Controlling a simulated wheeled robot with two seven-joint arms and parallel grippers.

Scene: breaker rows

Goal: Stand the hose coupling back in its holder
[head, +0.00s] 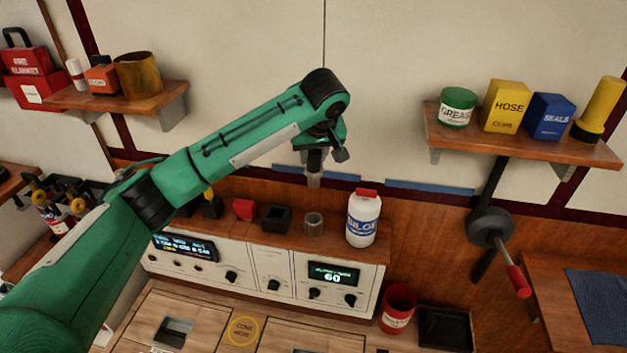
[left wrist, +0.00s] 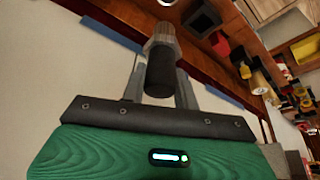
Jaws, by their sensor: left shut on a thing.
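My left gripper (head: 315,163) is shut on the hose coupling (head: 313,180), a dark cylinder with a grey ribbed end. In the left wrist view the coupling (left wrist: 160,72) sits between the two grey fingers, grey end pointing away from the palm. In the head view that end points down, in the air above the wooden ledge, apart from it. On the ledge below are a grey hollow cylinder (head: 313,223) and a black open square block (head: 276,219); I cannot tell for certain which is the holder. My right gripper is not in view.
A white bottle (head: 362,219) with a red cap stands right of the grey cylinder. A red object (head: 244,209) is left of the black block. A control panel (head: 265,270) is below the ledge. A shelf with several containers (head: 522,142) is at right.

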